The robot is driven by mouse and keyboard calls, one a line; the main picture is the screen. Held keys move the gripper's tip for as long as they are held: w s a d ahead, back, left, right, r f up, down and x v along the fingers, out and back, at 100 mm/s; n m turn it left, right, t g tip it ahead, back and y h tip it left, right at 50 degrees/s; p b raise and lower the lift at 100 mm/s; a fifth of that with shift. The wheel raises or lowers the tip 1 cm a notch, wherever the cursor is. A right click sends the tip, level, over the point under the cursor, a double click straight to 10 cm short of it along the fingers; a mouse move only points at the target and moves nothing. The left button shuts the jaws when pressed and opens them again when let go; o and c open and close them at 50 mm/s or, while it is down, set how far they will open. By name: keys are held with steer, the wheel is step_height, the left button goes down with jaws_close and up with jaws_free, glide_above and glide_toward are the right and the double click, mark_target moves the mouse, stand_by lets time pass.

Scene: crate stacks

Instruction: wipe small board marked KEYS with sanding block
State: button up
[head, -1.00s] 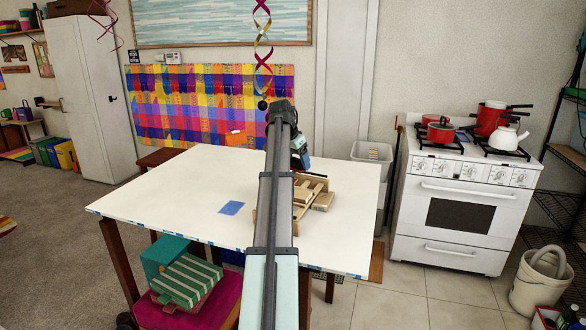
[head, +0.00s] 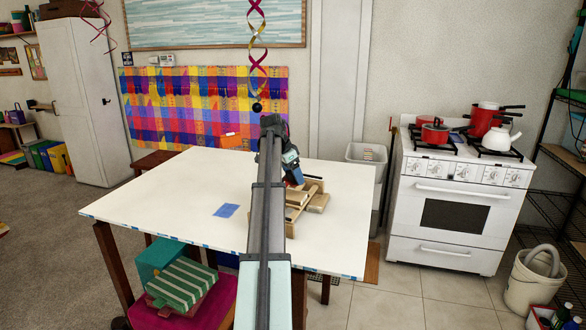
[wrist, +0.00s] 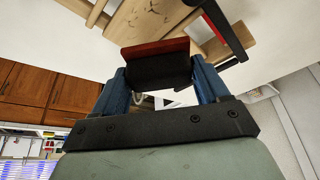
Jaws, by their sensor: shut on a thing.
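My gripper (wrist: 160,85) is shut on a block with a dark red edge and a black body, which looks like the sanding block (wrist: 155,50). In the head view my gripper (head: 296,178) is just above the wooden pieces on the white table, partly hidden by my arm. In the wrist view a pale wooden board (wrist: 150,18) with dark scribbled marks lies beyond the block. I cannot read KEYS on it, and I cannot tell whether the block touches it.
Wooden slats (head: 315,202) lie in a loose pile around the board on the white table (head: 160,205). A black and red bar (wrist: 225,30) is close to the right of the block. A blue square (head: 226,210) lies left of my arm. The table's left half is mostly clear.

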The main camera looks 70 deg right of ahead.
mark_target(291, 181)
step_height(291, 181, down, 4)
steer(key=shift+r, duration=0.2)
steer(key=shift+a+f, duration=0.25)
steer(key=shift+a, duration=0.55)
steer(key=shift+c, duration=0.4)
steer(key=shift+w+a, duration=0.25)
steer(key=shift+a, duration=0.9)
steer(key=d, duration=0.3)
steer(key=shift+s+d+r, duration=0.15)
steer(key=shift+s+d, duration=0.05)
steer(key=shift+s+a, duration=0.15)
steer(key=shift+a, duration=0.35)
steer(key=shift+w+a, duration=0.2)
steer(key=shift+a, duration=1)
steer(key=d, duration=0.4)
steer(key=shift+s, duration=0.2)
steer(key=shift+r, duration=3.95)
steer(key=shift+a, duration=0.1)
